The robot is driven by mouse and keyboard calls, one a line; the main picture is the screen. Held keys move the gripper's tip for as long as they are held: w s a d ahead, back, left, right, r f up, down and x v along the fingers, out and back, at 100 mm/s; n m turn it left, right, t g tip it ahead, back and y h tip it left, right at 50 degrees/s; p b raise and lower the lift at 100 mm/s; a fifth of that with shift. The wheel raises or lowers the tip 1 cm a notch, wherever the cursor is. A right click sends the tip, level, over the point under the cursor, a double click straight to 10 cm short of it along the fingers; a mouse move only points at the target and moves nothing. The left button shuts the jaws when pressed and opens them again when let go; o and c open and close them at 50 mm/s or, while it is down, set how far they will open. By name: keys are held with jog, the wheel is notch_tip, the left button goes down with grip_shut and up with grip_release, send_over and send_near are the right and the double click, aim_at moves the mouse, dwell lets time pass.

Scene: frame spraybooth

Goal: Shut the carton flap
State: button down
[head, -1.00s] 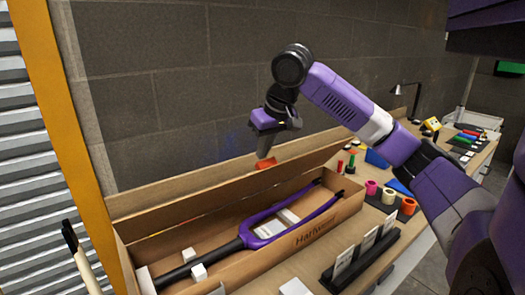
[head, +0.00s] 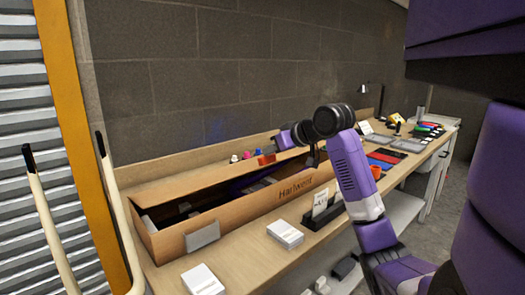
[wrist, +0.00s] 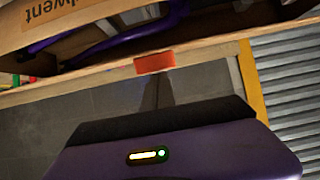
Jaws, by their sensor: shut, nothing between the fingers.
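The long brown carton (head: 240,212) lies on the bench, with a purple fork (head: 243,184) partly visible inside. Its long back flap (head: 165,187) leans forward over part of the opening, and a dark gap remains along the front wall. An orange tab (head: 265,159) sits on the flap's edge. The tab (wrist: 154,62) also shows in the wrist view, with the flap's edge (wrist: 215,50) running across. My gripper (wrist: 157,82) is shut and empty, its fingertips close to the tab; contact cannot be told. My gripper (head: 285,140) is partly hidden by my arm in the head view.
A pale square patch (head: 202,236) is on the carton's front wall. White card stacks (head: 285,234) and a black card stand (head: 322,212) lie in front. Two pale rods (head: 50,220) stand at the left. The block wall (head: 200,100) is behind the bench.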

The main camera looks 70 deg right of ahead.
notch_tip(320, 180, down, 7)
jog(key=s+a+t+h+b, duration=0.1)
jog(key=s+t+h+b, duration=0.1)
jog(key=b, duration=0.5)
jog(key=shift+s+a+t, duration=0.15)
jog(key=shift+a+t, duration=0.05)
jog(key=shift+t, duration=0.4)
jog(key=shift+f, duration=0.35)
